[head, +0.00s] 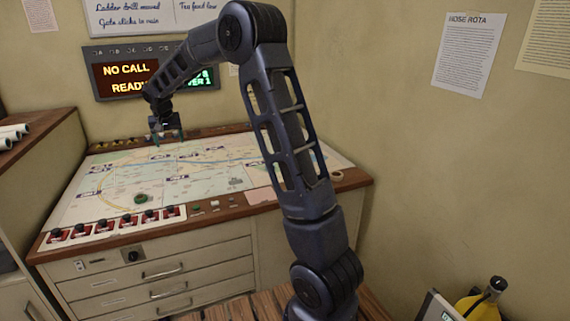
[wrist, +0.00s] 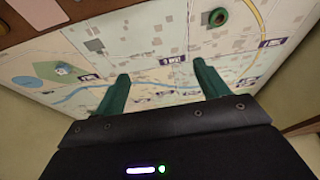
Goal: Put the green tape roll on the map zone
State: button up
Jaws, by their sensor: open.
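The green tape roll (head: 143,198) lies flat on the front left part of the printed map (head: 215,172) on the sloping console top. It also shows near the top of the wrist view (wrist: 215,17). My gripper (head: 160,143) is over the far part of the map, behind the roll and apart from it. In the wrist view its two green fingers (wrist: 163,85) are spread with nothing between them, and the map shows beyond. I cannot tell which marked part of the map is the map zone.
A row of red switches (head: 115,221) lines the console's front left edge. A tan roll (head: 336,176) sits at the right wooden edge. A lit display (head: 125,78) hangs behind. A yellow object (head: 480,306) is at bottom right. Much of the map is clear.

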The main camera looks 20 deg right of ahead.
jog(key=s+d+r, duration=0.5)
jog(key=s+d, duration=0.5)
jog(key=s+d+r, duration=0.5)
jog(key=s+d, duration=0.5)
jog(key=s, duration=0.1)
jog(key=s+d+f, duration=0.1)
jog(key=s+d, duration=0.2)
jog(key=s, duration=0.5)
jog(key=s+d+f, duration=0.2)
jog(key=s+d, duration=0.1)
jog(key=s, duration=0.5)
jog(key=s+d+f, duration=0.2)
jog(key=s+d, duration=0.2)
jog(key=s, duration=0.4)
jog(key=shift+f+t, duration=0.25)
jog(key=shift+t, duration=0.15)
